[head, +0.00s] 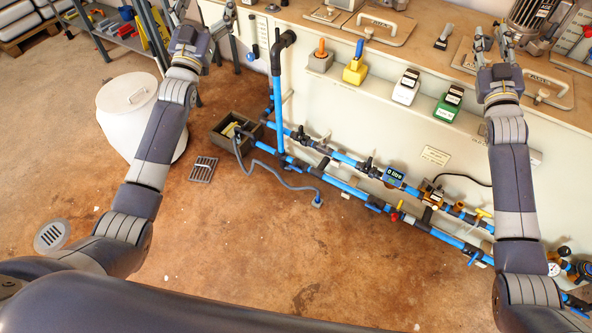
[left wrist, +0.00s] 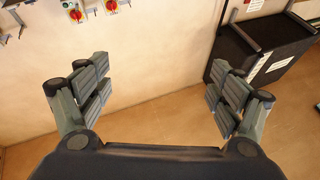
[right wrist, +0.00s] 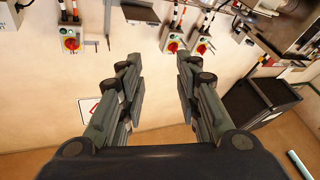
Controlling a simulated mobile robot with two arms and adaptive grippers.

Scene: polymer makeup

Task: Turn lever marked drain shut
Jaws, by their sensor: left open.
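Blue pipes with small valve levers run low along the front of the pale bench. A red lever (head: 396,214) sits on the lower pipe right of centre, and a yellow lever (head: 484,212) sits further right beside my right arm. I cannot read which one is marked drain. My right gripper (head: 492,40) is above the bench top at upper right, far from the levers; its fingers are apart and empty, as the right wrist view (right wrist: 158,75) shows. My left gripper (head: 202,18) is at upper left, open and empty; it also shows in the left wrist view (left wrist: 152,85).
A white lidded drum (head: 125,110) stands below my left arm. A floor grate (head: 203,169), an open box (head: 225,128) and a grey hose (head: 285,185) lie before the pipes. A flow meter (head: 393,177) sits on the upper pipe. The middle floor is clear.

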